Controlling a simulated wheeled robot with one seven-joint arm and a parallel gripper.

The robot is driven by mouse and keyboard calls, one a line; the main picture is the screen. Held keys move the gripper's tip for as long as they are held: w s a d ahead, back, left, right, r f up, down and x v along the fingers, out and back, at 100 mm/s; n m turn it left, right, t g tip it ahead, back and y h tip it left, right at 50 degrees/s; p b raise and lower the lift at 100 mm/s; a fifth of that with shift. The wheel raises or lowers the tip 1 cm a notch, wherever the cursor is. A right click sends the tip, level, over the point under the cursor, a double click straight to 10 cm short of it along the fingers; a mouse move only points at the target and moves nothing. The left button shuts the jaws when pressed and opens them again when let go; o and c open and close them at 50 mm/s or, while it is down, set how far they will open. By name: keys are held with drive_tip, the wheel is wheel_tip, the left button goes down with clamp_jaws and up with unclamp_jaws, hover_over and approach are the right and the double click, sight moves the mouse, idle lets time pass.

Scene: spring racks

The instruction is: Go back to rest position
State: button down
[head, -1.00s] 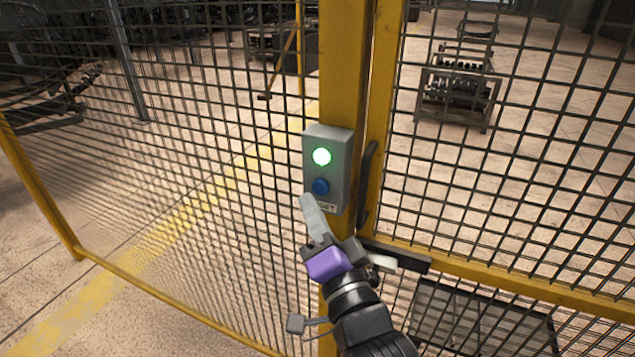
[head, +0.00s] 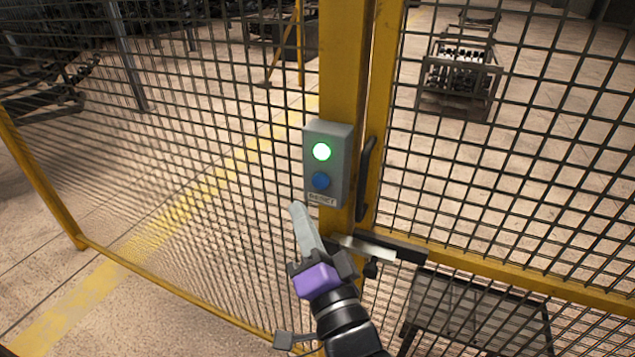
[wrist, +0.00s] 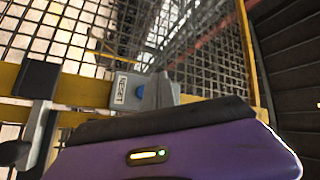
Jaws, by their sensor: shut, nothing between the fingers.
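My gripper (head: 297,208) is shut and empty, its pale fingers together and pointing up just below and left of the control box. The grey control box (head: 341,160) is fixed to a yellow post. It has a lit green light (head: 321,152) on top, a blue button (head: 321,181) below it and a RESET label under the button. The fingertips are apart from the box. In the wrist view the box (wrist: 128,91) and the blue button (wrist: 139,92) show beyond my purple gripper body (wrist: 200,150); the fingers are not clearly seen there.
Yellow-framed mesh fence panels (head: 230,150) stand on both sides of the post (head: 345,60). A black handle (head: 367,170) and a latch bar (head: 385,248) sit close to the right of my gripper. A rack (head: 460,80) stands behind the mesh.

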drive_tip(key=s+d+f+n+g+h, duration=0.1)
drive_tip(key=s+d+f+n+h, duration=0.1)
drive_tip(key=s+d+f, duration=0.3)
drive_tip(key=s+d+f+n+g+h+b, duration=0.1)
drive_tip(key=s+d+f+n+h, duration=0.1)
drive_tip(key=s+d+f, duration=0.4)
drive_tip(key=s+d+f+n+g+h, duration=0.2)
drive_tip(key=s+d+f+h, duration=0.2)
drive_tip(key=s+d, duration=1)
drive_tip(key=s+f, duration=0.2)
drive_tip(key=s, duration=1)
drive_tip(key=shift+f+n+b, duration=0.15)
drive_tip(key=shift+n+b, duration=0.15)
drive_tip(key=shift+n, duration=0.1)
